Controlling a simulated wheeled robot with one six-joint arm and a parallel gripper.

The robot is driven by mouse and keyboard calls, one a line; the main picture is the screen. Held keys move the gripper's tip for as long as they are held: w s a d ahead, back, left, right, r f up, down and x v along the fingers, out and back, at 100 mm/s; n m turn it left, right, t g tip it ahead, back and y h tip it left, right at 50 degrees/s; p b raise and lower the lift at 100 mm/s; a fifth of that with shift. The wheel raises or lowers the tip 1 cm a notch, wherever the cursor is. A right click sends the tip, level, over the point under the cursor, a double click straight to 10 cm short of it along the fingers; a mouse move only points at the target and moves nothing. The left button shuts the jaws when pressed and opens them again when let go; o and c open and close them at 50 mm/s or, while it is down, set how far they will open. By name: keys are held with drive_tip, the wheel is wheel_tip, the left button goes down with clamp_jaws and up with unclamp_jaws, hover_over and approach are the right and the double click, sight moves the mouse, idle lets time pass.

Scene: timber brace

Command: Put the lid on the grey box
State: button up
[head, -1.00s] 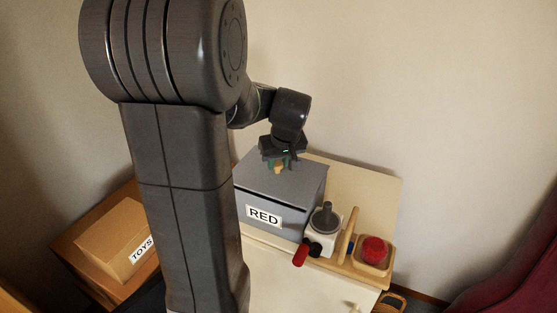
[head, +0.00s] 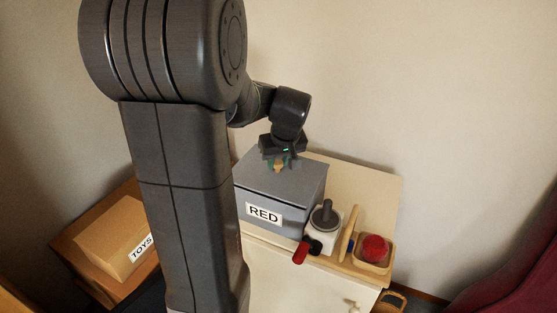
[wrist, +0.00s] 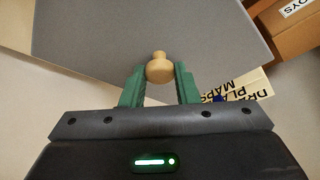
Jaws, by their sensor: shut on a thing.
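The grey box (head: 285,223) stands on the cabinet top, with a RED label on its front. The flat grey lid (head: 300,180) lies over the box top. A dark line shows under its front edge, and I cannot tell whether it is fully seated. The lid fills much of the wrist view (wrist: 105,35). Its round wooden knob (wrist: 159,68) sits between the green fingers of my gripper (wrist: 160,78), which is shut on it. In the head view my gripper (head: 280,162) is above the lid, toward its back. The box's inside is hidden.
A TOYS carton (head: 120,235) is lower left. The cabinet top (head: 375,190) is bare behind.

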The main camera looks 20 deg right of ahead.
drive_tip(key=shift+f, duration=0.2)
drive_tip(key=shift+f+b, duration=0.3)
drive_tip(key=shift+b, duration=0.15)
drive_tip(key=o, duration=1.1)
drive_tip(key=shift+r, duration=0.1)
drive_tip(key=shift+r+p, duration=2.55)
drive_tip(key=shift+r, duration=0.95)
drive_tip(key=shift+f, duration=0.15)
